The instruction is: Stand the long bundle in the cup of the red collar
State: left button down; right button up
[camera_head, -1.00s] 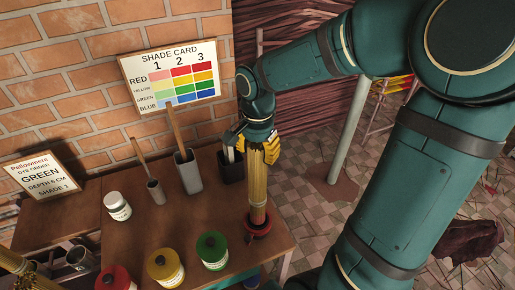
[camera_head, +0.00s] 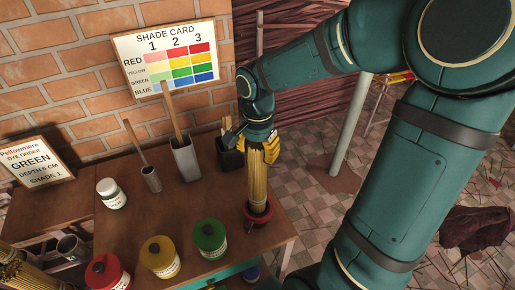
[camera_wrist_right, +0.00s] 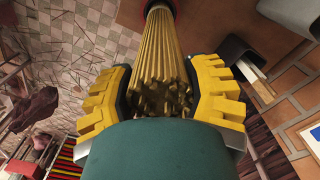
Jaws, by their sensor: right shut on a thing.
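The long bundle (camera_head: 258,183) is a sheaf of thin tan sticks, close to upright. My right gripper (camera_head: 259,147) is shut around its upper part. The bundle's lower end is at the red collar (camera_head: 258,218) near the table's right edge and appears to be inside its ring. How deep it sits in the cup is hidden. In the right wrist view the bundle (camera_wrist_right: 160,50) runs between the yellow fingers (camera_wrist_right: 160,98) to the collar (camera_wrist_right: 173,5) at the top edge. My left gripper is not in view.
Green (camera_head: 209,238), yellow (camera_head: 160,257) and red (camera_head: 107,273) jars stand along the table's front. A white jar (camera_head: 111,193), a grey cup (camera_head: 151,179), a taller grey holder (camera_head: 185,159) and a dark holder (camera_head: 229,158) stand behind. Another stick bundle (camera_head: 22,272) is at lower left.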

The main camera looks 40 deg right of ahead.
jog(key=o, duration=1.4)
notch_tip(320, 180, up, 12)
jog(key=shift+r, duration=0.1)
